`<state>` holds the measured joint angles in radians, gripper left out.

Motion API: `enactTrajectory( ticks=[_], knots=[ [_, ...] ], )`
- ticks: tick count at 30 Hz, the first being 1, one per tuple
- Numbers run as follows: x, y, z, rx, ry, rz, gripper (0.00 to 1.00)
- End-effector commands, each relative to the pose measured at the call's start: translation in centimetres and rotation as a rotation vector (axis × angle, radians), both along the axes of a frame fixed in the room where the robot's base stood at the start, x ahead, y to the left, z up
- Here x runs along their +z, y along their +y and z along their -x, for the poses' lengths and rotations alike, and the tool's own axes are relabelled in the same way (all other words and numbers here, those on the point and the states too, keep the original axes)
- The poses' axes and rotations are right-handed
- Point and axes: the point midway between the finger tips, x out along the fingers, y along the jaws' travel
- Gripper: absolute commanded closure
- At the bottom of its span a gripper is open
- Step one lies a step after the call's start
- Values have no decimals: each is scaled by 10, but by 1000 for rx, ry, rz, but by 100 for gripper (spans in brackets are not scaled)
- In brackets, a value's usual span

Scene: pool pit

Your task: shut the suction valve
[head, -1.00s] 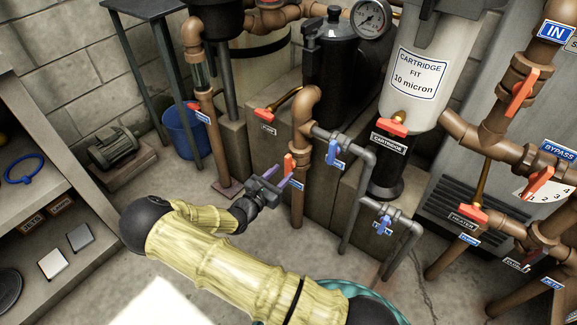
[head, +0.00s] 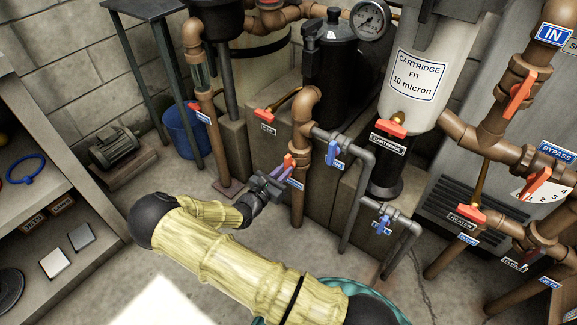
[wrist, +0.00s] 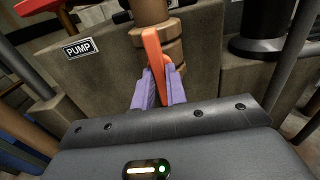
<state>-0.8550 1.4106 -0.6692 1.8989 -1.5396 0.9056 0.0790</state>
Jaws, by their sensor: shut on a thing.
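An orange lever handle (head: 288,160) is on a brown vertical pipe (head: 298,208) at the middle of the head view. A blue label (head: 295,183) beside it is too small to read, so I cannot confirm its name. My gripper (head: 278,175) is at this handle. In the wrist view, the purple fingertips (wrist: 158,90) are closed on either side of the lower part of the orange handle (wrist: 153,50). The handle stands roughly along the pipe there. The fingers hide its lower end.
A blue-handled valve (head: 333,152) is close on the right, with another blue handle (head: 383,225) lower down. A concrete block with a PUMP plate (wrist: 80,49) stands behind. A shelf (head: 85,262) is at left.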

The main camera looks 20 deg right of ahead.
Motion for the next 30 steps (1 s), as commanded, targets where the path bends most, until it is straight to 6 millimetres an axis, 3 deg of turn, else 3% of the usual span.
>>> enactTrajectory(
  ticks=[5, 30],
  knots=[
    [2, 0, 0, 1, -38, -28, 100],
    [4, 0, 0, 2, -729, -528, 100]
  ],
)
